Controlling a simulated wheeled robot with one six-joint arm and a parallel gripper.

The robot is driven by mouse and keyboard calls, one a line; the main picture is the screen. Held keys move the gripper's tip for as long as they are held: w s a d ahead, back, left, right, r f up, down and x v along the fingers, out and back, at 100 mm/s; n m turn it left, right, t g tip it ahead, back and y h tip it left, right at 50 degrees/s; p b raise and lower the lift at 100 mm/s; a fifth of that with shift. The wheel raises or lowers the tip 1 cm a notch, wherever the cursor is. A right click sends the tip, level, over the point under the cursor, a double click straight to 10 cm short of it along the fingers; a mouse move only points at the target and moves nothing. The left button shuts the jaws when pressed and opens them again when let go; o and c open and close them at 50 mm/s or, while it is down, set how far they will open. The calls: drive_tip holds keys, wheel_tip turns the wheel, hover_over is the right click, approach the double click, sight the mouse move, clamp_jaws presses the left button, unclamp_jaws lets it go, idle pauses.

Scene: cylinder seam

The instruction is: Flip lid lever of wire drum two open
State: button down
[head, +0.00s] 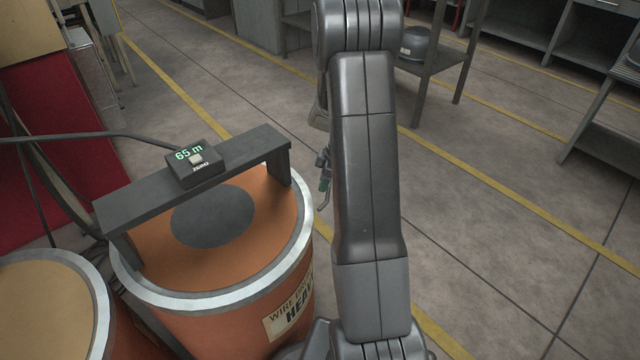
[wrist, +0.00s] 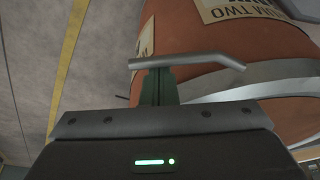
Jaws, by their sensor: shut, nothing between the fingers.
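Wire drum two (head: 220,315) is the orange drum with a pale metal rim at the left in the head view. Its label, ending in "TWO" (wrist: 240,8), shows at the top of the wrist view. A bent grey bar, which looks like the lid lever (wrist: 190,60), crosses just beyond my fingertips in the wrist view. My gripper (wrist: 158,82) is shut, its dark green fingers together at the bar. I cannot tell whether they touch it. In the head view, small green and metal parts show right of the rim, partly hidden by my arm.
A dark bracket (head: 115,208) with a display box (head: 195,165) reading 65 m spans the drum top. A second drum (head: 45,300) stands close at the lower left. A metal shelf (head: 440,62) stands behind. The floor at the right is clear.

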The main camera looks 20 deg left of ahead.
drive_tip(key=s+d+m+t+h, duration=0.1)
drive_tip(key=s+d+m+t, duration=0.2)
drive_tip(key=s+d+m, duration=0.6)
drive_tip(key=shift+d+m+b, duration=0.45)
drive_tip(key=shift+d+m, duration=0.05)
drive_tip(key=shift+m, duration=1.4)
drive_tip(key=shift+s+f, duration=0.1)
drive_tip(key=shift+s, duration=0.15)
